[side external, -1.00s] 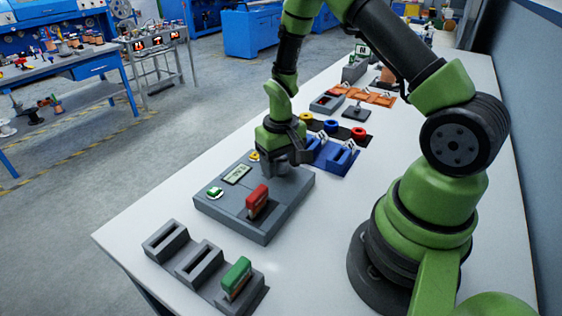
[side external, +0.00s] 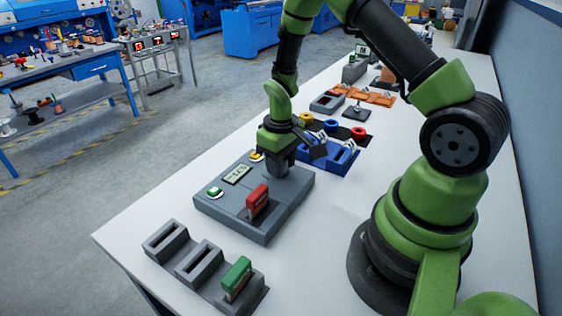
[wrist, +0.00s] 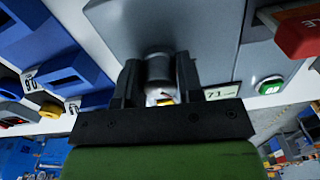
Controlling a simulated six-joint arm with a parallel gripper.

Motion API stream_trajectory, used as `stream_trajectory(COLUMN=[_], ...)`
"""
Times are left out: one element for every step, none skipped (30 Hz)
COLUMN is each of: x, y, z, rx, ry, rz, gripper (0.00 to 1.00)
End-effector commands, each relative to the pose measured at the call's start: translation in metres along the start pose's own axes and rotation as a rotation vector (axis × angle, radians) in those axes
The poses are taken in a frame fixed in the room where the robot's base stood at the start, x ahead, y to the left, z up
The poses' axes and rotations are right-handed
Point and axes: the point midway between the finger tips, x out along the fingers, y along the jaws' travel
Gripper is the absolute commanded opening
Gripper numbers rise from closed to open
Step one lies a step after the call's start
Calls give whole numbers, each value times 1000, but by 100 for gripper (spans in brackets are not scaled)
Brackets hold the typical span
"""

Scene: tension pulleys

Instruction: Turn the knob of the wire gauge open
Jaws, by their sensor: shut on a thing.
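The wire gauge (side external: 232,206) is a grey box on the white table, with a small display (side external: 237,174), a green button (side external: 214,192), a yellow button (side external: 256,155) and a red block (side external: 257,200) standing in its top. My gripper (side external: 282,168) points down over the gauge's far right part. In the wrist view, the gauge's dark round knob (wrist: 158,66) is between the two fingers, and my gripper is shut on it. In the side view the knob is hidden by the gripper.
A grey slotted rack (side external: 197,262) with a green block (side external: 236,274) in one slot stands in front of the gauge. Blue slotted holders (side external: 335,158) stand close behind it. Red, blue and yellow rings and orange parts (side external: 375,96) lie farther back.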

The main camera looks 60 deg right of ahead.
Motion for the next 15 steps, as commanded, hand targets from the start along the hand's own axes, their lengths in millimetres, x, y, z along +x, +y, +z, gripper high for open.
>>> stream_trajectory(x=[0, 0, 0, -1, -1, -1, -1, -1, -1, -1, -1, -1, -1, -1, -1], y=[0, 0, 0, 0, 0, 0, 0, 0, 0, 0, 0, 0, 0, 0, 0], z=[0, 0, 0, 0, 0, 0, 0, 0, 0, 0, 0, 0, 0, 0, 0], rx=[-43, -72, -110, -139, -167, -205, -233, -262, -299, -327, -354, -389, -416, -441, -474], ry=[-1, -1, -1, -1, -1, -1, -1, -1, -1, -1, -1, -1, -1, -1, -1], rz=[0, 0, 0, 0, 0, 0, 0, 0, 0, 0, 0, 0, 0, 0, 0], gripper=[11, 11, 11, 11, 11, 11, 11, 11, 11, 11, 11, 11, 11, 11, 11])
